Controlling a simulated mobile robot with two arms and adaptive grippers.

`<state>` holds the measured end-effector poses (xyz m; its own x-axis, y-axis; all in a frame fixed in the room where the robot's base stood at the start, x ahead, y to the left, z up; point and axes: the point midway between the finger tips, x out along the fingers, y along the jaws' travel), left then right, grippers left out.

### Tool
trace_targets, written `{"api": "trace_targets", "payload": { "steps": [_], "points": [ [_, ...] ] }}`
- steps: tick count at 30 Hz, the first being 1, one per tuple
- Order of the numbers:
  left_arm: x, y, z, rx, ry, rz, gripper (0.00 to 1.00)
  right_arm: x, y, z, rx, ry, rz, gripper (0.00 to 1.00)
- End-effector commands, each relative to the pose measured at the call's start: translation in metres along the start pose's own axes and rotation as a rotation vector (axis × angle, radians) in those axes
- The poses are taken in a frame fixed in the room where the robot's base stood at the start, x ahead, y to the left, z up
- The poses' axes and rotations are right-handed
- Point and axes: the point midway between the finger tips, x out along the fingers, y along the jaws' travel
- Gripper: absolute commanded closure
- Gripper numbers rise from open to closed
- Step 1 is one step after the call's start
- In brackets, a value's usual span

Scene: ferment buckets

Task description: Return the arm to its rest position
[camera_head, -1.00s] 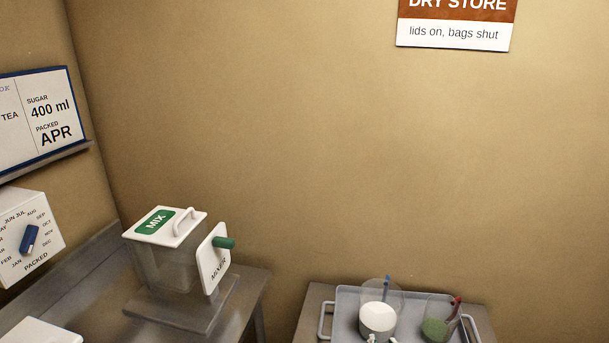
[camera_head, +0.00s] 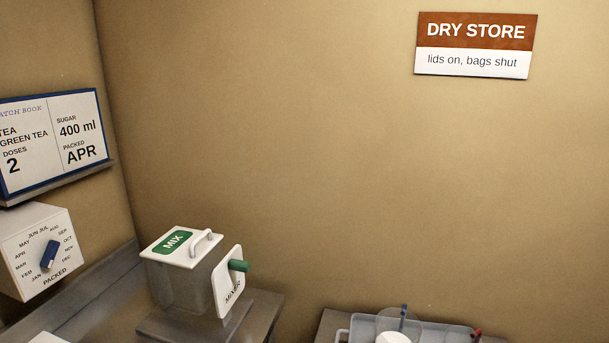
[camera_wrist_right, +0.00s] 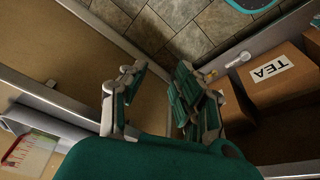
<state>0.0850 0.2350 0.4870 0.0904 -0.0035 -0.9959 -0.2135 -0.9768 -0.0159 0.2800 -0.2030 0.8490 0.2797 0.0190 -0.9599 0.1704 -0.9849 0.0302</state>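My right gripper (camera_wrist_right: 160,85) shows in the right wrist view with its two fingers spread apart and nothing between them. It hangs in free space above the stone-tiled floor, beside a brown surface on the left and a shelf with boxes on the right. Neither of my grippers shows in the head view. My left gripper is out of sight.
A mixer (camera_head: 185,285) with a green-labelled lid stands on a bench at the left. A dial box (camera_head: 38,250) and a batch board (camera_head: 55,143) are on the left wall. A grey tray (camera_head: 450,333) holds containers. A TEA box (camera_wrist_right: 270,75) sits on a shelf.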

Motion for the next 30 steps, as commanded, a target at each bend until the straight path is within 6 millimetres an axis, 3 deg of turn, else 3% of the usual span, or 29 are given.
{"api": "trace_targets", "payload": {
  "steps": [7,11,15,19,24,27,30],
  "points": [
    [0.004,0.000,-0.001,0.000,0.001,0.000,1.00,0.080,-0.004,0.021,-0.004,-0.037,-0.005,0.69],
    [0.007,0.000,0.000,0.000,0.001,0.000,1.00,0.137,-0.007,0.047,-0.008,-0.062,-0.009,0.69],
    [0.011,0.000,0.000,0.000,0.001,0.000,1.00,0.209,-0.010,0.097,-0.015,-0.098,-0.013,0.69],
    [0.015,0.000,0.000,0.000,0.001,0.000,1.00,0.261,-0.013,0.157,-0.023,-0.132,-0.017,0.69],
    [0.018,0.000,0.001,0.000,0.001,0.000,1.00,0.300,-0.014,0.234,-0.032,-0.167,-0.020,0.69],
    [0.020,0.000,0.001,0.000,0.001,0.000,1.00,0.308,-0.014,0.266,-0.036,-0.181,-0.021,0.69],
    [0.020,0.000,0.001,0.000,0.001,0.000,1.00,0.311,-0.014,0.284,-0.038,-0.186,-0.022,0.69]
  ]
}}
